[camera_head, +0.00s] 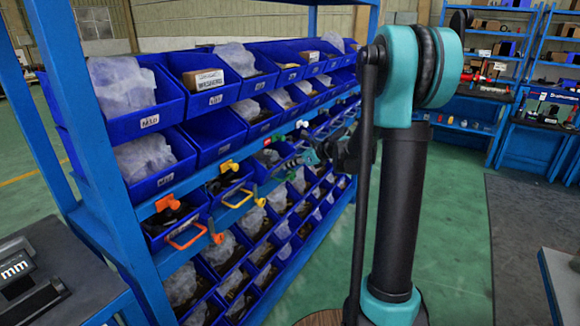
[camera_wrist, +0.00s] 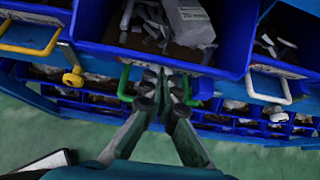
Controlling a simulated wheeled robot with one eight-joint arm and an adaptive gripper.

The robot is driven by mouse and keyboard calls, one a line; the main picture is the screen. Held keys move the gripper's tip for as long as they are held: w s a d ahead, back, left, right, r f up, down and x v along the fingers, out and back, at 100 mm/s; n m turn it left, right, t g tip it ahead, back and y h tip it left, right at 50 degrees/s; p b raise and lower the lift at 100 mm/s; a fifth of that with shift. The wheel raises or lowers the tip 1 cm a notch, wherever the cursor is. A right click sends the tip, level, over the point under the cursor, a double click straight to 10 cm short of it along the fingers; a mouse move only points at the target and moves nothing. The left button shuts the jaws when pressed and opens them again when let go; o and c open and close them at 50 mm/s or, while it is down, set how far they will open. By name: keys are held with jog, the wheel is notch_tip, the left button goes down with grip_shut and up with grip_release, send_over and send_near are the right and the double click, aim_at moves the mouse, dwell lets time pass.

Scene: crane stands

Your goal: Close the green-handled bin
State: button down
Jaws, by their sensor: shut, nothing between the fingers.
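The green-handled bin (camera_wrist: 150,58) is a blue bin in the middle of the wrist view, its top open and its inside showing. It holds a white packet and small loose pieces. Its green handle (camera_wrist: 124,84) shows left of my fingers; the middle of the handle is hidden behind them. My gripper (camera_wrist: 166,78) is shut and empty, its fingertips at the bin's front by the handle. I cannot tell whether they touch. In the head view my gripper (camera_head: 314,158) is at the rack's front, partly behind my arm, and the green handle is too small to make out.
A yellow-handled bin (camera_wrist: 30,38) stands left and a white-handled bin (camera_wrist: 272,88) right of it. In the head view, orange (camera_head: 186,238) and yellow (camera_head: 238,199) handles jut from the blue rack (camera_head: 90,130). Green floor (camera_head: 450,200) is clear to the right.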

aim_at(269, 164)
jog(key=w+a, duration=0.2)
jog(key=a, duration=0.1)
jog(key=shift+w+a, duration=0.2)
jog(key=shift+a, duration=0.1)
jog(key=shift+w+a, duration=0.25)
jog(key=shift+w, duration=0.1)
jog(key=shift+r, duration=0.1)
jog(key=shift+s+d+f, duration=0.2)
jog(key=shift+d+f, duration=0.05)
jog(key=shift+s+d+f, duration=0.3)
jog(key=shift+s+d, duration=0.1)
jog(key=shift+d, duration=0.2)
jog(key=shift+s+d+f, duration=0.3)
jog(key=shift+s+d, duration=0.1)
jog(key=shift+d, duration=0.15)
jog(key=v, duration=1)
jog(key=s+d+f+n+h, duration=0.3)
jog(key=s+f+n, duration=0.2)
jog(key=s+n, duration=0.3)
jog(key=s+d+f+n+g+h, duration=0.1)
jog(key=s+f+n, duration=0.4)
jog(key=s, duration=0.8)
jog(key=s+d+f+n+g+h, duration=0.1)
jog(key=s+d+f+n+h, duration=0.3)
jog(key=s+n, duration=0.6)
notch_tip(269, 164, down, 2)
jog(key=shift+s+d+f+n+h, duration=0.1)
jog(key=shift+s+d+n+h, duration=0.35)
jog(key=shift+n, duration=0.65)
